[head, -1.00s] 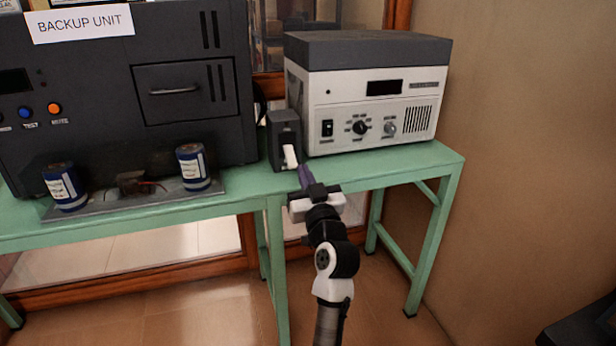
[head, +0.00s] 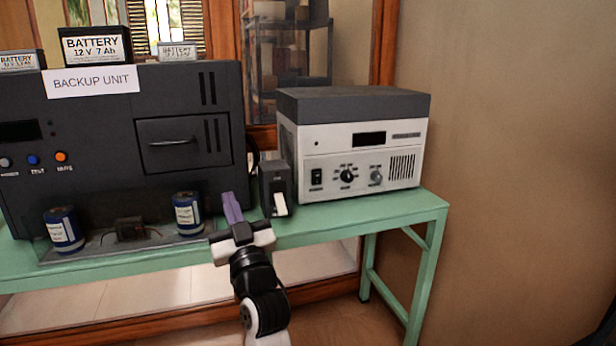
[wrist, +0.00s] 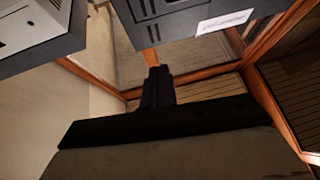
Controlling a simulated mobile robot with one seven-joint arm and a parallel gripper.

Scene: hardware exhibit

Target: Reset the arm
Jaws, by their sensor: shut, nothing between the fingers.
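My gripper (head: 231,207) shows in the head view with its purple fingers together and nothing between them. It is raised in front of the green table, between the right blue can and the small dark box. In the wrist view my gripper's dark fingers (wrist: 157,84) are shut and point toward the gap between the two large units. My white and black arm comes up from the bottom of the head view.
The dark backup unit (head: 100,140), blue cans (head: 62,230) (head: 187,213), small dark box with a white lever (head: 275,187) and white-grey unit (head: 340,155) stand on the green table (head: 330,226). Batteries (head: 96,47) sit on the backup unit. A wall is at right.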

